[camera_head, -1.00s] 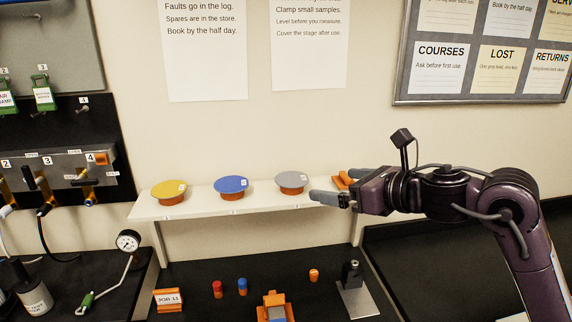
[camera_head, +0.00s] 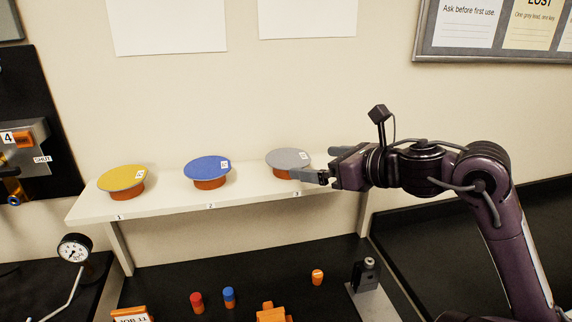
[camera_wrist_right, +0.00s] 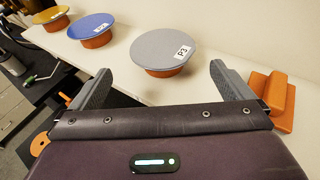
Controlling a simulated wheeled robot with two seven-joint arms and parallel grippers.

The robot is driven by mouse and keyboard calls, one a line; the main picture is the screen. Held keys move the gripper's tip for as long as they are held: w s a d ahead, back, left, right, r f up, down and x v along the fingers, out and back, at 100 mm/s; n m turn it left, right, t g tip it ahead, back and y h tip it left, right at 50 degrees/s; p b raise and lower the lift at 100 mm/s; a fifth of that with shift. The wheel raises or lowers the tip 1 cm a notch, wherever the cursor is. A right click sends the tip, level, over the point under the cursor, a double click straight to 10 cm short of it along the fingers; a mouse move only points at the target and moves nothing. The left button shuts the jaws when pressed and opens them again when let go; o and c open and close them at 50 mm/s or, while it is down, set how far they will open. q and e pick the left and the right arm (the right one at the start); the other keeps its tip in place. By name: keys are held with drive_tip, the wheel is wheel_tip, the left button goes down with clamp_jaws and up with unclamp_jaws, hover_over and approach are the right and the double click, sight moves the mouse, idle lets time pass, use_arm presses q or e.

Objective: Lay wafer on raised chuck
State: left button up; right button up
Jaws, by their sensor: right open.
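Three round wafers rest on orange stands along a white shelf: a yellow one (camera_head: 122,177) at the left, a blue one (camera_head: 206,168) in the middle and a grey one (camera_head: 287,158) at the right. The grey wafer, labelled P3, also shows in the right wrist view (camera_wrist_right: 158,48). My right gripper (camera_head: 322,163) is open and empty, just right of the grey wafer. In the wrist view its two grey fingers point toward the grey wafer, which lies ahead of them and between them. I cannot make out a raised chuck. My left gripper is not in view.
The white shelf (camera_head: 168,203) carries numbers on its front edge. An orange block (camera_wrist_right: 271,100) sits beside one finger. Below are red (camera_head: 196,302), blue (camera_head: 229,297) and orange (camera_head: 317,277) pegs, a dark post on a metal plate (camera_head: 377,303) and a gauge (camera_head: 74,248).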

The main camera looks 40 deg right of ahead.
sight(289, 158)
drive_tip(key=x, duration=0.3)
drive_tip(key=shift+d+f+p, duration=0.1)
drive_tip(key=shift+d+p, duration=0.1)
drive_tip(key=shift+p, duration=0.1)
drive_tip(key=shift+w+a+p, duration=0.15)
drive_tip(key=shift+w+p, duration=0.3)
drive_tip(key=p+x, duration=0.1)
drive_tip(key=x, duration=0.2)
drive_tip(key=shift+w, duration=0.3)
drive_tip(key=shift+w+f, duration=0.15)
drive_tip(key=shift+w, duration=0.3)
drive_tip(key=shift+s, duration=0.1)
drive_tip(key=shift+c, duration=0.9)
drive_tip(key=c, duration=0.5)
